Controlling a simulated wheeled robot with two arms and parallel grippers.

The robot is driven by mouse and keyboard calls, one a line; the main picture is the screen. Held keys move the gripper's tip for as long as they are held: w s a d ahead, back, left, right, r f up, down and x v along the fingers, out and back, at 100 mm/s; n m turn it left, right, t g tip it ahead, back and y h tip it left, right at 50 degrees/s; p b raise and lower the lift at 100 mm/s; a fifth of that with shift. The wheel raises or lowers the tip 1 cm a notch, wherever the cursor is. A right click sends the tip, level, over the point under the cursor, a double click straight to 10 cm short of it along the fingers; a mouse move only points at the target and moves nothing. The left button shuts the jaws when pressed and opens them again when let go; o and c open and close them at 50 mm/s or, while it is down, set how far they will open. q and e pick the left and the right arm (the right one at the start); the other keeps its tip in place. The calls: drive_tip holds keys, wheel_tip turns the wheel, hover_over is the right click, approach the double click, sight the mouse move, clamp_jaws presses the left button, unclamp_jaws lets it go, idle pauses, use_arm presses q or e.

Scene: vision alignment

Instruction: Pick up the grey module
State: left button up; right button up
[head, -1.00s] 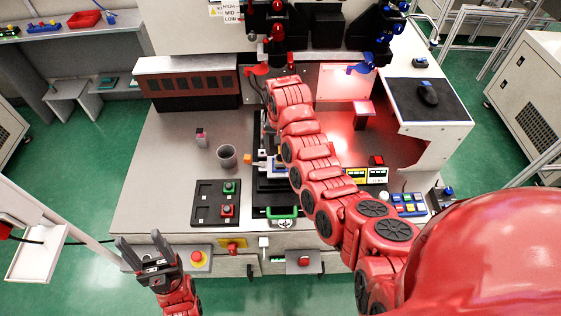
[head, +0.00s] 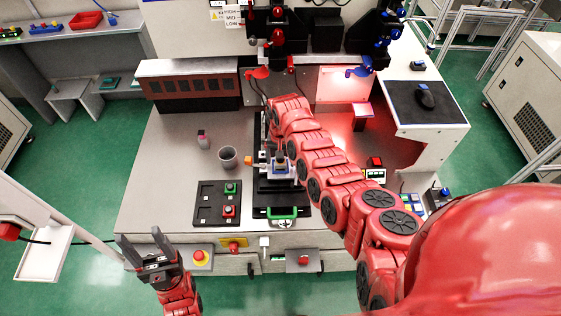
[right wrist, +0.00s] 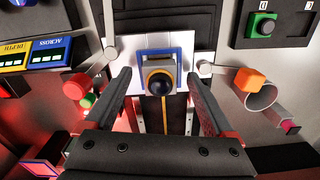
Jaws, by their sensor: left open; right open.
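The grey module (right wrist: 152,66) has a dark round knob on top and sits in a blue frame on a white plate (right wrist: 203,54). In the head view the module (head: 279,164) stands on the black central fixture, left of my right forearm. My right gripper (right wrist: 158,78) is open, one finger on each side of the module, with visible gaps; whether their heights match is unclear. My right arm hides its fingers in the head view. My left gripper (head: 147,250) is open and empty off the bench's front left.
A grey cup (head: 228,157) and a black panel with green and red buttons (head: 205,211) are left of the fixture. An orange block (right wrist: 249,81) is near the right finger, and a red knob (right wrist: 76,83) near the left. A green handle (head: 282,215) is in front.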

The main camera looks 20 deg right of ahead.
clamp_jaws()
